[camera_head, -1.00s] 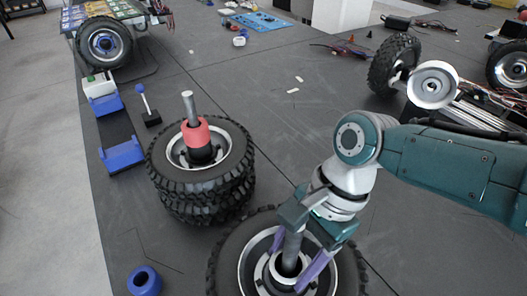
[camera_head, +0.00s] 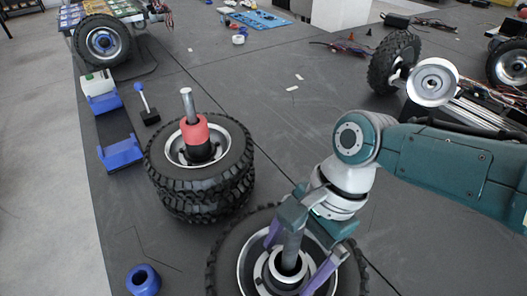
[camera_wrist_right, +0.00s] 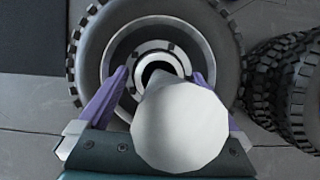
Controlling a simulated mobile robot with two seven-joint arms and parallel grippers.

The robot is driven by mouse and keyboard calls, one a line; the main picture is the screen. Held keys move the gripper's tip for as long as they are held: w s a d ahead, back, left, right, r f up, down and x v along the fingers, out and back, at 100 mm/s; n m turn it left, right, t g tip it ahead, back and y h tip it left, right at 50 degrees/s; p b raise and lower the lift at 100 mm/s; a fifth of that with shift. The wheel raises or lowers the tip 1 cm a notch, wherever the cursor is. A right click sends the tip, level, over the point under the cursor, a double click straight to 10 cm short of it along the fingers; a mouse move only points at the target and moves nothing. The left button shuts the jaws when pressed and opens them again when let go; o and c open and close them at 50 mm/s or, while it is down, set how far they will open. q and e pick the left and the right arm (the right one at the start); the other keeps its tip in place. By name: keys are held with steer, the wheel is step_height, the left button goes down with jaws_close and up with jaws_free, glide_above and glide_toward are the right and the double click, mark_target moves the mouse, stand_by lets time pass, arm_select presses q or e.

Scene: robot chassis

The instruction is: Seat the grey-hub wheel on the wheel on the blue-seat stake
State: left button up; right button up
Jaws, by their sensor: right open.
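A wheel with a black tyre and grey hub (camera_head: 228,258) lies flat at the bottom of the head view, partly cut off. It also shows in the right wrist view (camera_wrist_right: 95,45). A grey stake (camera_head: 291,250) stands up through its centre; its pale round top (camera_wrist_right: 180,125) fills the front of the wrist view. My right gripper (camera_head: 292,265) is open, its purple fingers on either side of the stake and hub. I cannot tell whether they touch the hub. Any wheel or blue seat underneath is hidden. My left gripper is not in view.
A stack of wheels (camera_head: 200,185) stands to the left on a stake with a red collar (camera_head: 195,130). A blue ring (camera_head: 143,280) and blue brackets (camera_head: 121,154) lie near the left edge. A chassis with wheels (camera_head: 395,62) is at the right. The middle floor is clear.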

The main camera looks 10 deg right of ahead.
steer(key=shift+d+r, duration=0.15)
steer(key=shift+r, duration=0.15)
steer(key=p+v, duration=0.3)
steer(key=v, duration=0.6)
steer(key=shift+r, duration=0.15)
